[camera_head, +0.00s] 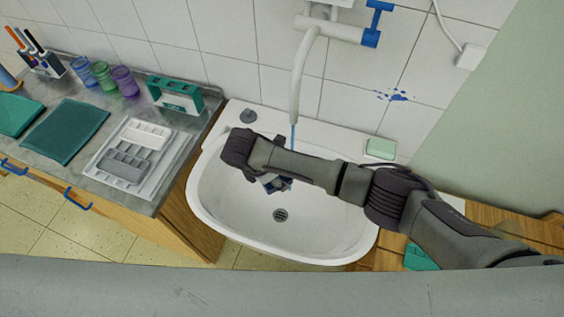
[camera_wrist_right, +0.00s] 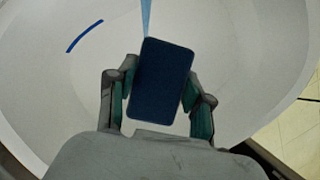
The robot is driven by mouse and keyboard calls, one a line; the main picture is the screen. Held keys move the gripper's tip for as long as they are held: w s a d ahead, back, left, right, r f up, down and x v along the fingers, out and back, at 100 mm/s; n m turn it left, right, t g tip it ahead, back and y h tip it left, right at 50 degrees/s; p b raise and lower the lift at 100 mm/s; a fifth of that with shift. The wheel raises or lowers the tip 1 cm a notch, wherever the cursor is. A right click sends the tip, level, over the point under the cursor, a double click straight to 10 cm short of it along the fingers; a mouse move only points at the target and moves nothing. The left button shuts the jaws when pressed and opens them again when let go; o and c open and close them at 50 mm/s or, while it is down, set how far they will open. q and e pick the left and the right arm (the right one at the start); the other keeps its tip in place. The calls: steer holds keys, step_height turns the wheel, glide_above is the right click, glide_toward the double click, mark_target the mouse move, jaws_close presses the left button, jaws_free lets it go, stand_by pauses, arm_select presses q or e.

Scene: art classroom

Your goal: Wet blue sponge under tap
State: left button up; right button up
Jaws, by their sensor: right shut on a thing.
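The dark blue sponge (camera_wrist_right: 161,80) is held between the two fingers of my right gripper (camera_wrist_right: 158,102) over the white sink (camera_head: 214,205). In the head view the gripper (camera_head: 272,180) is mostly seen from above, and its wrist hides most of the sponge. The white tap (camera_head: 305,65) is on the wall above, and a thin blue stream of water (camera_head: 293,137) runs from its spout. In the right wrist view the stream (camera_wrist_right: 146,16) comes down to the sponge's upper left edge; whether it lands on the sponge or just behind it is hard to tell. My left gripper is out of view.
A green soap bar (camera_head: 381,149) lies on the sink's back right rim. The counter at left holds a grey-white tray (camera_head: 150,160), a green-white box (camera_head: 176,95), coloured cups (camera_head: 103,77) and a teal mat (camera_head: 66,131). The sink drain (camera_head: 280,215) is uncovered.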

mark_target(272, 188)
steer(key=shift+s+a+r+p, duration=0.1)
steer(key=shift+s+a+p, duration=0.15)
steer(key=shift+s+p, duration=0.35)
steer(key=shift+s+a+p, duration=0.2)
steer(key=shift+s+p, duration=0.05)
steer(key=shift+s, duration=0.5)
steer(key=shift+s+a, duration=0.1)
steer(key=shift+s, duration=0.3)
steer(key=s+a+r+p, duration=0.1)
steer(key=s+r+p, duration=0.3)
steer(key=p, duration=0.3)
steer(key=shift+s+a, duration=0.3)
steer(key=shift+s, duration=0.1)
steer(key=shift+f, duration=0.1)
